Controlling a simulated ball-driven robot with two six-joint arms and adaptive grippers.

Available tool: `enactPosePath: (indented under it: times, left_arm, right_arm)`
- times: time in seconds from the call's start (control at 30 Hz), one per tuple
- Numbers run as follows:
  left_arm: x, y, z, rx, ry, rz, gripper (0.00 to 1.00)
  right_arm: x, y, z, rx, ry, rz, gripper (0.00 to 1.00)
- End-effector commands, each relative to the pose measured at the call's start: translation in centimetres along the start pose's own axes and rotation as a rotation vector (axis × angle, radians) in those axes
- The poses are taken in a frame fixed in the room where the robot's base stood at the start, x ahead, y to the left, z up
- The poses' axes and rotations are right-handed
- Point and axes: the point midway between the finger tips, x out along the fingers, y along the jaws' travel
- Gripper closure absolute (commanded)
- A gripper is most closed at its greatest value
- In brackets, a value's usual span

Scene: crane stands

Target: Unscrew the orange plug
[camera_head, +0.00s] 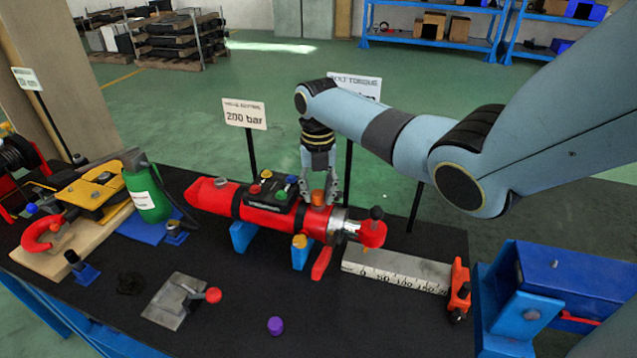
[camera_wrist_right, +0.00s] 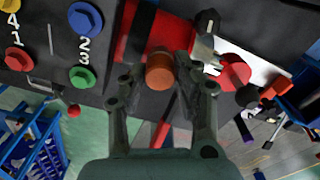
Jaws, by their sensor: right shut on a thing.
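The orange plug (camera_head: 318,197) stands upright on top of the red cylinder (camera_head: 264,217), near its right end by the silver collar. My right gripper (camera_head: 319,190) comes down from above with its fingers on either side of the plug, and it is shut on it. In the right wrist view the orange plug (camera_wrist_right: 160,71) shows between the two fingers (camera_wrist_right: 166,88), and its round top faces the camera. The plug's thread is hidden in the cylinder. My left gripper is not in view.
A black block (camera_head: 272,192) with coloured knobs sits on the cylinder, left of the plug. A red knob and black-tipped lever (camera_head: 374,232) stand at the right end. Sign posts rise behind the bench.

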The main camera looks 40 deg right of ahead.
Motion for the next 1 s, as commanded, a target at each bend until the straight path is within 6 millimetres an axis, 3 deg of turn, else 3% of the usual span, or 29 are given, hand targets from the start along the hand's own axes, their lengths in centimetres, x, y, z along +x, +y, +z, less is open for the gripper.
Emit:
enactPosePath:
  times: [0.2,0.43,0.47,0.63,0.83,0.9,1.0]
  left_arm:
    - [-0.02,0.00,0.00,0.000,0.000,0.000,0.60]
    - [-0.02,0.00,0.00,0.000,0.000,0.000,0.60]
    - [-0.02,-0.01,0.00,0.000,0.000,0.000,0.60]
    - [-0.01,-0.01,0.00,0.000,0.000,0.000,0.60]
    - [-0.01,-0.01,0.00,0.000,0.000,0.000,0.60]
    - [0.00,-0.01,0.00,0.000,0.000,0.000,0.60]
    - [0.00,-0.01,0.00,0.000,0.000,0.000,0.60]
  right_arm:
    - [-0.23,0.08,0.17,-0.252,-0.005,0.002,1.00]
    - [-0.24,0.08,0.18,-0.267,-0.005,0.002,1.00]
    - [-0.24,0.08,0.18,-0.266,-0.005,0.002,0.67]
    - [-0.15,0.04,0.10,-0.265,-0.003,0.001,0.44]
    - [-0.09,0.03,0.05,-0.264,-0.002,0.001,0.43]
    - [-0.06,0.02,0.02,-0.264,-0.001,0.000,0.51]
    - [-0.05,0.01,0.02,-0.264,-0.001,0.000,0.51]
